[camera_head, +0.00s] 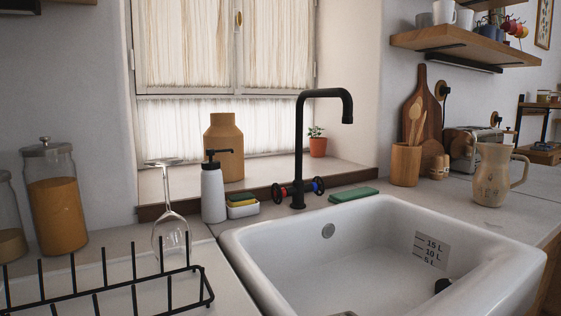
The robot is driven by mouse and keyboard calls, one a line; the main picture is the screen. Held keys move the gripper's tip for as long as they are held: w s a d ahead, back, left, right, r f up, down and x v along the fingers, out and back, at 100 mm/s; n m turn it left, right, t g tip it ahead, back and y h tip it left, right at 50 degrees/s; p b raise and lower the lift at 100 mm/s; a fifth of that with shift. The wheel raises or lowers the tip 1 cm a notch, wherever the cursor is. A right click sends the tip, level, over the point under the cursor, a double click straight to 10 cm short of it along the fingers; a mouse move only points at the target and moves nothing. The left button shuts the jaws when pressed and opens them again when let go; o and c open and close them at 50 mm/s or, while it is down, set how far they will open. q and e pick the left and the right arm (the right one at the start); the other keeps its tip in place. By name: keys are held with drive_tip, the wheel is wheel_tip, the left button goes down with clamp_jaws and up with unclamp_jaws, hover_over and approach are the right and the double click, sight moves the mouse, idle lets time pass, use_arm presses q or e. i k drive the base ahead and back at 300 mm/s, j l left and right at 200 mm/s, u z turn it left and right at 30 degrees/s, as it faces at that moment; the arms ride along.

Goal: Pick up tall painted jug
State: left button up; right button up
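A tall beige jug (490,176) with a handle on its right side and faint painted marks stands upright on the counter, right of the sink. Nothing touches it. A plain tan bottle-shaped vase (223,146) stands on the window sill at the back. Neither of my grippers is in the head view. A small dark object (443,285) shows at the sink's right side; I cannot tell what it is.
The white sink (240,262) with a black tap (298,150) fills the middle. A utensil holder (405,165), toaster (470,148) and cutting board (424,110) stand behind the jug. A glass (170,225), jars (55,200) and black rack (110,290) are at left.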

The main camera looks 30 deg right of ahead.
sight(491, 185)
drive_tip(key=z, duration=2.3)
drive_tip(key=i+l+u, duration=0.15)
drive_tip(key=l+u, duration=0.25)
drive_tip(key=i+l+u, duration=0.15)
drive_tip(key=u, duration=0.25)
drive_tip(key=l+u, duration=0.8)
drive_tip(key=l, duration=0.1)
